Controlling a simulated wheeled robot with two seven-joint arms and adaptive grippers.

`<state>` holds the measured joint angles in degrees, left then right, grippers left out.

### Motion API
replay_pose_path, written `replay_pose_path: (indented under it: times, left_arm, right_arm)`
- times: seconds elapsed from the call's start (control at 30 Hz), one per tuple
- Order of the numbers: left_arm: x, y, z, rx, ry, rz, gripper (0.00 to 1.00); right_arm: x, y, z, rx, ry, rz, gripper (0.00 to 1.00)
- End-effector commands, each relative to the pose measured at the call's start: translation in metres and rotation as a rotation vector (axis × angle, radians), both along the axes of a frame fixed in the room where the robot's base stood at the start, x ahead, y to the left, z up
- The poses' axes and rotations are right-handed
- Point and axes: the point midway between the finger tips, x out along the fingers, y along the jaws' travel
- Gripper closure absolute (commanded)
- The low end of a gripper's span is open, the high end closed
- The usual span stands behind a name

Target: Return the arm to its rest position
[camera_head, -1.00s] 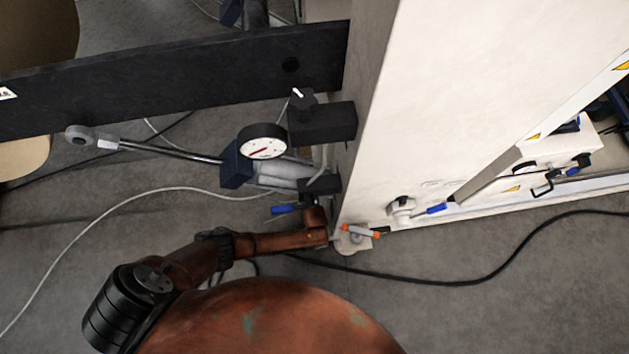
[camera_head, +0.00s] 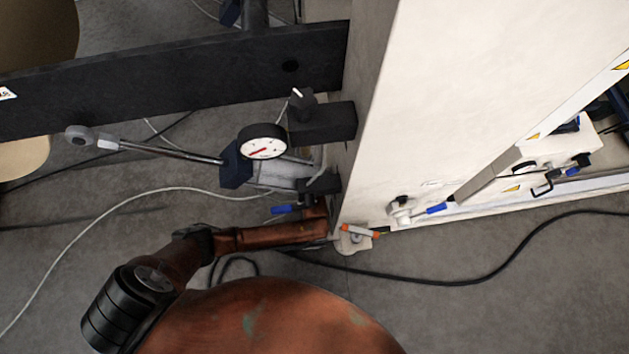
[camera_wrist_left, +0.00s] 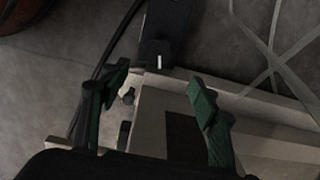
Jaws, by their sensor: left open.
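My left arm (camera_head: 270,235) comes in from the lower left, its orange-brown links reaching the foot of a pale machine column. Its gripper cannot be made out clearly in the head view. In the left wrist view my left gripper (camera_wrist_left: 157,78) is open, with two dark green fingers apart and nothing held between them. A black knob with a white mark (camera_wrist_left: 158,54) shows beyond the fingertips, apart from them as far as I can tell. The knob (camera_head: 300,98) sits on a black block at the column in the head view. My right gripper is not in view.
The pale column (camera_head: 480,90) stands right of the arm. A dark beam (camera_head: 170,80) runs left from it. A round gauge (camera_head: 263,142) and a cylinder rod (camera_head: 170,150) lie below the beam. An orange-tipped part (camera_head: 360,230) and cables (camera_head: 470,284) are near the floor.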

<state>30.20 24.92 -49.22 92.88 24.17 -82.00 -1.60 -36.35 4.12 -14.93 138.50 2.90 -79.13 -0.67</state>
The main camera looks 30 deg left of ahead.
Motion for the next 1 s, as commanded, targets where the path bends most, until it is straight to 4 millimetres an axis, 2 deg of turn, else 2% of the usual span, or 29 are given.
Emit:
replay_pose_path:
  times: [0.53, 0.63, 0.77, 0.87, 1.0]
  left_arm:
    - [0.0, 0.0, 0.0, 0.0, 0.0, 0.0, 0.44]
    - [-0.009, -0.005, -0.001, -0.016, 0.006, 0.008, 0.44]
    - [-0.047, -0.02, -0.002, -0.086, 0.029, 0.055, 0.44]
    - [-0.087, -0.033, 0.003, -0.161, 0.045, 0.131, 0.44]
    - [-0.136, -0.034, 0.019, -0.248, 0.05, 0.274, 0.44]
  right_arm:
    - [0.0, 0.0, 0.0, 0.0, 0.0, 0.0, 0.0]
    - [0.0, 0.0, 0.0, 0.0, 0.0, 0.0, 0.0]
    - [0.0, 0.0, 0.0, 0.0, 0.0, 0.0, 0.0]
    - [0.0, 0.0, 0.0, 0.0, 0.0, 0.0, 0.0]
    - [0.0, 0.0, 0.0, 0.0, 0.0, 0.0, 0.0]
